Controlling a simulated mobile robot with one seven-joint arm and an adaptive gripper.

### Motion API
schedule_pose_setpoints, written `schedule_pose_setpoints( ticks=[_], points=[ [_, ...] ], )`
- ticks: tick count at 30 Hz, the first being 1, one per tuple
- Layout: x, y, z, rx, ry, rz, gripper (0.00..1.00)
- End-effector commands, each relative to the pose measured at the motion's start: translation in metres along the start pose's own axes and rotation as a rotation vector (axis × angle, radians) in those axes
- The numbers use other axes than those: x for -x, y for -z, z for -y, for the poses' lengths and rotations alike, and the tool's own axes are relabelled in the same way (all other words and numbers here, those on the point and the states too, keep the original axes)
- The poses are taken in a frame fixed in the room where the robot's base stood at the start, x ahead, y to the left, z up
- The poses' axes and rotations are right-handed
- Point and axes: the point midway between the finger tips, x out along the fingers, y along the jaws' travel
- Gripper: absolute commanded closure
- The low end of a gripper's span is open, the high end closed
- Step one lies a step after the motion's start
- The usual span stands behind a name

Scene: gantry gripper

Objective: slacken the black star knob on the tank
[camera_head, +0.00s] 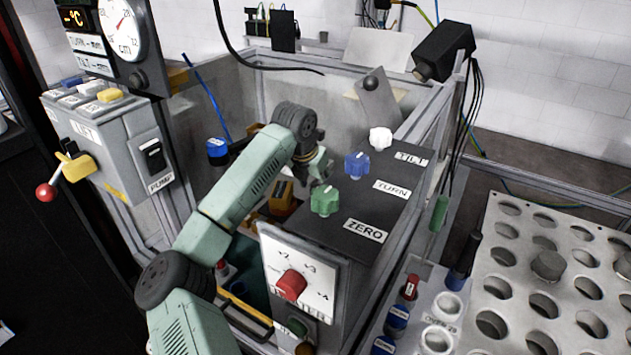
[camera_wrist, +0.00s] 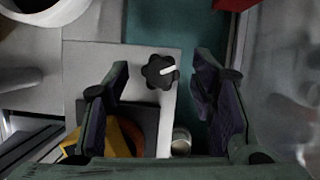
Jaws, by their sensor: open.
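The black star knob (camera_wrist: 154,76) shows in the wrist view, with a white bar mark on its top. It sits on a pale grey plate (camera_wrist: 88,75), near that plate's right edge. My gripper (camera_wrist: 160,68) is open, with one finger to the left of the knob and one to the right. Neither finger appears to touch the knob, and its depth below the fingertips is hard to judge. In the head view my gripper (camera_head: 317,165) is inside the tank (camera_head: 240,93), beside the dark control box. I cannot make out the black knob in the head view.
The control box carries green (camera_head: 325,200), blue (camera_head: 357,165) and white (camera_head: 380,138) knobs close to my gripper. A red knob (camera_head: 291,285) is on its front dial. A yellow-orange part (camera_wrist: 130,135) and a metal cylinder (camera_wrist: 181,140) lie near the knob. A perforated rack (camera_head: 515,262) stands right.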

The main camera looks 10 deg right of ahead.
Motion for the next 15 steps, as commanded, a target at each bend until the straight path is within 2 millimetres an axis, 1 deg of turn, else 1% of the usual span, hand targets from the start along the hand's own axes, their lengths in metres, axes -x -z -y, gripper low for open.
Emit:
schedule_pose_setpoints(
  ticks=[3,10,15],
  points=[
    [-0.0041,0.0003,0.0004,0.000,0.001,-0.001,0.49],
    [-0.0045,0.0002,0.0002,-0.001,0.000,0.000,0.49],
    [-0.0041,0.0001,0.0002,-0.001,0.000,0.000,0.61]
  ],
)
